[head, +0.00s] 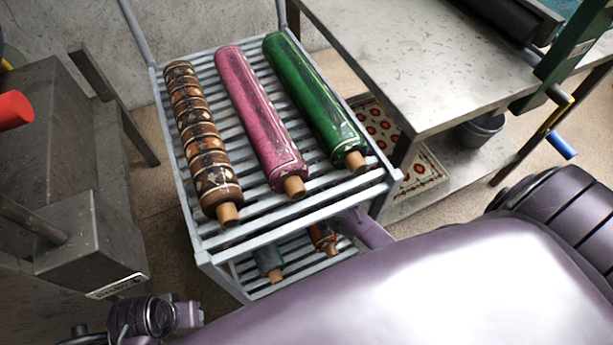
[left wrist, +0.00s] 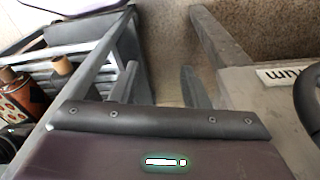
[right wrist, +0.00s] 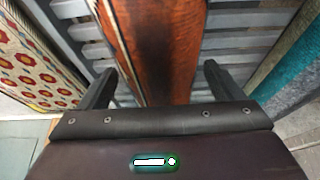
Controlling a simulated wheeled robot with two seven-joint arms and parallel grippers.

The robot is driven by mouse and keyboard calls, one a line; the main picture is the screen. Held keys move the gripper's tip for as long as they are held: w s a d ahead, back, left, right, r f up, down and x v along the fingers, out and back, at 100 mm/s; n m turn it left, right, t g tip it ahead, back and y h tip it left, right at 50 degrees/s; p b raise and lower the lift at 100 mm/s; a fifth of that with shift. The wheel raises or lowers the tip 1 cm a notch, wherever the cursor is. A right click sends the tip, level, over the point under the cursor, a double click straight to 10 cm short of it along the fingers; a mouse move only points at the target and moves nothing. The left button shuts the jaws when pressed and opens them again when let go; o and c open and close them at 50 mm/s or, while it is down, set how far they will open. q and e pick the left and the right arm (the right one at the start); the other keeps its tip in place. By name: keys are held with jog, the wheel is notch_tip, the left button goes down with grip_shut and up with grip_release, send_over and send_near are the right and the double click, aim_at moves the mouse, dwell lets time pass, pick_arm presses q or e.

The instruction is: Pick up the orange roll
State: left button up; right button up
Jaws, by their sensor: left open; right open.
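The orange roll (head: 323,238) lies on the lower shelf of the slatted cart, its wooden-tipped end showing under the top shelf in the head view. In the right wrist view the orange roll (right wrist: 157,40) runs lengthwise between the fingers of my right gripper (right wrist: 158,76), which is open with a gap on each side of the roll. In the head view most of the right gripper is hidden by the cart and my arm. My left gripper (left wrist: 158,84) is open and empty, beside the cart and a grey metal frame.
The cart's top shelf (head: 240,222) holds a brown patterned roll (head: 202,135), a pink roll (head: 260,115) and a green roll (head: 312,95). A teal roll (head: 268,262) lies beside the orange one below. A metal table (head: 420,70) stands right, a grey machine (head: 85,240) left.

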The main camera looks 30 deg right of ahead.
jog(key=shift+x, duration=1)
jog(key=c, duration=1.5)
jog(key=shift+r, duration=0.1)
jog(key=shift+c, duration=0.9)
